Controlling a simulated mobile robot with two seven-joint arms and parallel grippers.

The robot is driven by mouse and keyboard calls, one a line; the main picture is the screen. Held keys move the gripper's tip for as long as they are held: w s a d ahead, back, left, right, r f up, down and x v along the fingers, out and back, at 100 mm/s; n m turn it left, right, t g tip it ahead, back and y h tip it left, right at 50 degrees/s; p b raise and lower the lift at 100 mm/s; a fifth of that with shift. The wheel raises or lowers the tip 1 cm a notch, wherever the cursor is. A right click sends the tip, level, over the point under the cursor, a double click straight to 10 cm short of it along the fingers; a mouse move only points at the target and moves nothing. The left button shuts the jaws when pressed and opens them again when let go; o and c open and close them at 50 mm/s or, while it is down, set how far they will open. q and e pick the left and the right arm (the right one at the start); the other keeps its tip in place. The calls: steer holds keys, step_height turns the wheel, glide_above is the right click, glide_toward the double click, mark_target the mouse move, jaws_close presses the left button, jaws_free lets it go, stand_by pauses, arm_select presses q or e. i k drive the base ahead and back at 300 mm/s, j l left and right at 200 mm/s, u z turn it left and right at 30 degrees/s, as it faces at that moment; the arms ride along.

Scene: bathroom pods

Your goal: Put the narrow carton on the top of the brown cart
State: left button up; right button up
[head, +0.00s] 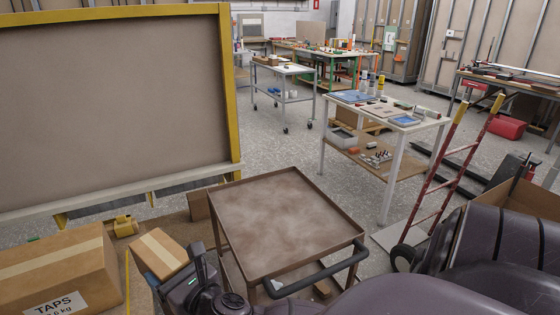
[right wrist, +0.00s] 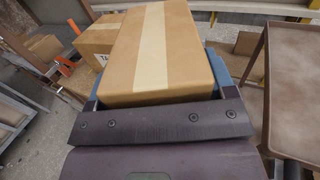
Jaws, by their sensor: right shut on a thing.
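The narrow carton (head: 158,254), brown with a pale tape strip, is in my right gripper (head: 174,270), left of the brown cart. In the right wrist view the narrow carton (right wrist: 158,50) lies between the blue fingers, which are shut on its sides. The brown cart (head: 285,220) has a bare, rimmed top and a dark handle at its right front. The cart's edge also shows at the right of the right wrist view (right wrist: 298,90). The narrow carton is apart from the cart top. My left gripper is not in view.
A larger carton marked TAPS (head: 60,268) stands at the lower left. A yellow-framed panel (head: 115,100) rises behind it. A white table with tools (head: 385,115) and a red ladder (head: 455,160) stand beyond the cart to the right. The cart top is clear.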

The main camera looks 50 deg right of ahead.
mark_target(258, 226)
steer(key=l+u, duration=0.2)
steer(key=l, duration=1.4)
